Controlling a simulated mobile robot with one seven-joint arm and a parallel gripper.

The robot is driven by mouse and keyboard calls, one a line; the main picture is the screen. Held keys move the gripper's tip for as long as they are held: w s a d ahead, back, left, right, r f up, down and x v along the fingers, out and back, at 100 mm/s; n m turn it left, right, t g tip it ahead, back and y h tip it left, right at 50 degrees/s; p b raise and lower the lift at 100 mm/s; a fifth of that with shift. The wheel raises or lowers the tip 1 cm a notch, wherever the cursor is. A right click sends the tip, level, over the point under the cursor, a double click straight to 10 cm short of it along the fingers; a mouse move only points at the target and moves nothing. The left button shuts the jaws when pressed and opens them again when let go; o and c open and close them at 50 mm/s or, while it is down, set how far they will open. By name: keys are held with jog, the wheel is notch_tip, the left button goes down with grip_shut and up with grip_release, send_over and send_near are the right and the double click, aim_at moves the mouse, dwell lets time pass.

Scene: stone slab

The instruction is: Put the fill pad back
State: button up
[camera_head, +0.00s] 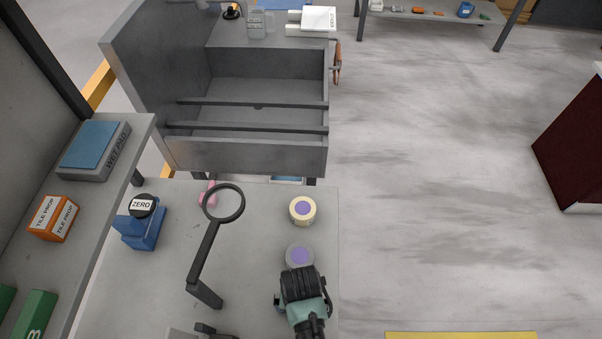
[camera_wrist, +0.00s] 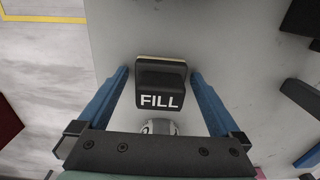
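The fill pad (camera_wrist: 160,85) shows in the wrist view as a black block with FILL in white on its near face and a pale strip along its far edge. It lies on the grey slab between my gripper's two blue fingers. My gripper (camera_wrist: 160,76) is open, with a narrow gap visible on each side of the pad. In the head view my gripper (camera_head: 302,287) is over the front right of the slab and hides the pad. A grey round tin with a purple top (camera_head: 299,256) sits just beyond it.
A cream tin (camera_head: 302,209), a magnifier on a black stand (camera_head: 207,250) and a blue ZERO block (camera_head: 143,225) stand on the slab. The left shelf holds a WET PAD (camera_head: 92,150) and an orange TILE PROP box (camera_head: 53,218). An open grey drawer (camera_head: 245,158) is behind.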

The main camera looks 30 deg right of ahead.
notch_tip(320, 180, up, 12)
jog(key=shift+r, duration=0.2)
dwell(0.5)
jog(key=w+r+n+t+h, duration=0.2)
jog(key=w+r+t, duration=0.5)
jog(key=w+r, duration=0.75)
jog(key=w+a+r+n+t, duration=0.1)
jog(key=w+r+t, duration=0.6)
jog(key=r, duration=0.8)
jog(key=s+a+r+n+t, duration=0.1)
jog(key=a+r+t, duration=0.25)
jog(key=r, duration=0.85)
jog(key=a+r+n+t, duration=0.15)
jog(key=r+t, duration=0.25)
jog(key=r, duration=0.8)
jog(key=s+a+r+n+t+y, duration=0.1)
jog(key=s+r+t, duration=0.5)
jog(key=r, duration=0.8)
jog(key=s+a+y, duration=0.1)
jog(key=s+a, duration=0.1)
jog(key=s, duration=0.1)
jog(key=shift+s+a, duration=0.2)
jog(key=shift+s, duration=0.1)
